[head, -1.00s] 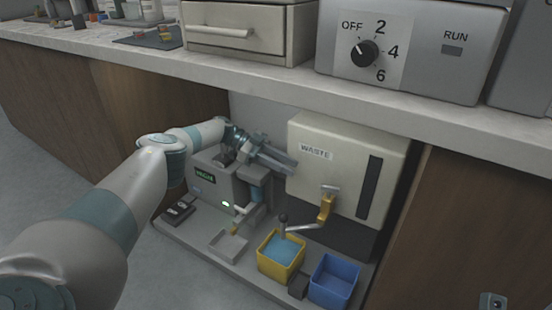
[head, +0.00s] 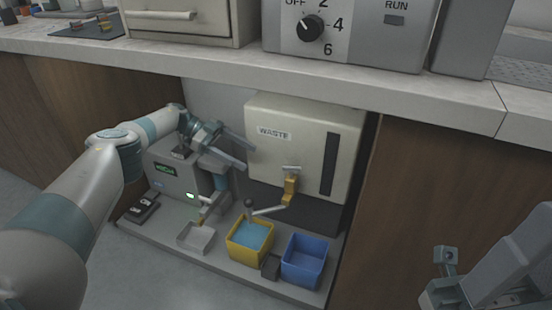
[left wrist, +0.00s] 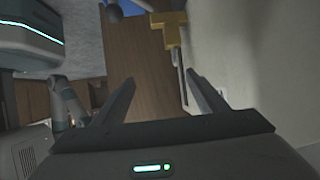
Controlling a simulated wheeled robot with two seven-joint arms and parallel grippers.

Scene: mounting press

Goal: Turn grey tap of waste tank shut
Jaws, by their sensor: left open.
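The cream waste tank (head: 295,150) has a brass tap body (head: 290,190) low on its front, with a small grey handle (head: 291,168) on top. A grey bar runs left from the tap to a dark ball knob (head: 249,203) above the yellow bin. My left gripper (head: 249,159) is open and empty at the tank's left side, left of the tap and apart from it. In the left wrist view, the brass tap (left wrist: 172,35) lies beyond the open fingers (left wrist: 162,84). My right gripper (head: 447,275) is at the lower right, partly cut off; its jaws are unclear.
A yellow bin (head: 233,240) with blue contents and a blue bin (head: 303,262) stand below the tank. A pale tray (head: 196,237) and a grey machine (head: 178,180) with a green display are to the left. The countertop (head: 350,80) overhangs above.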

